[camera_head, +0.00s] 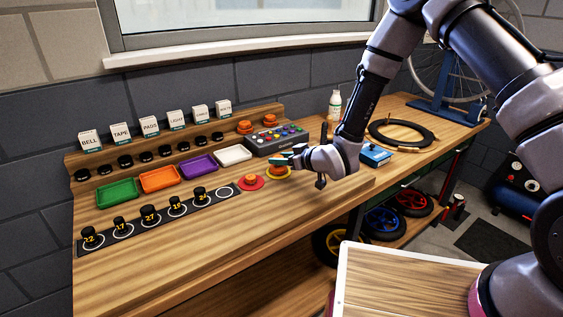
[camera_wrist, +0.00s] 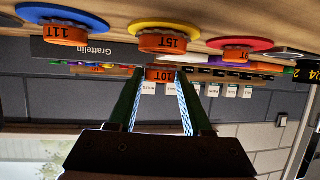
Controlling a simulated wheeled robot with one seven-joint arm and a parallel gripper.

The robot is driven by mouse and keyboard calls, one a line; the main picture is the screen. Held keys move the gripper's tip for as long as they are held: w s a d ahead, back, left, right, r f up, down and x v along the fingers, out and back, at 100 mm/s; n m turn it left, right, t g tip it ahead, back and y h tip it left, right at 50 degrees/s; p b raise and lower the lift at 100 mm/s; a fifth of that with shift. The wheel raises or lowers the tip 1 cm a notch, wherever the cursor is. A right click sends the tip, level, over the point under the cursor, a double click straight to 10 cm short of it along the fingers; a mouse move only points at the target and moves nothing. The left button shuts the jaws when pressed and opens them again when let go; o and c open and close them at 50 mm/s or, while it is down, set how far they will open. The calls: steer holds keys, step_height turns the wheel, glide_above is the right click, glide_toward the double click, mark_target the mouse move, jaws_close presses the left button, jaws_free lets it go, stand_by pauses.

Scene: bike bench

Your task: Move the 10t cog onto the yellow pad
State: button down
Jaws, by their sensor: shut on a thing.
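My gripper (camera_head: 281,160) is shut on the orange 10t cog (camera_wrist: 160,74), which shows between the fingertips in the wrist view. The wrist picture is upside down. The yellow pad (camera_head: 290,175) lies on the bench just below my gripper. An orange cog marked 15T (camera_wrist: 163,42) sits on the yellow pad, which also shows in the wrist view (camera_wrist: 165,28). The held cog is apart from it. In the head view the held cog is hard to make out.
An orange cog also sits on the red pad (camera_head: 260,184), left of the yellow one. A blue pad (camera_wrist: 30,12) bears a cog marked 11T (camera_wrist: 65,34). A button box (camera_head: 262,140) stands behind. A row of black numbered cogs (camera_head: 150,215) stands left. The bench front is clear.

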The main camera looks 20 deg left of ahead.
steer(key=shift+f, duration=0.55)
steer(key=shift+f, duration=0.15)
steer(key=shift+c, duration=1.7)
jaws_free()
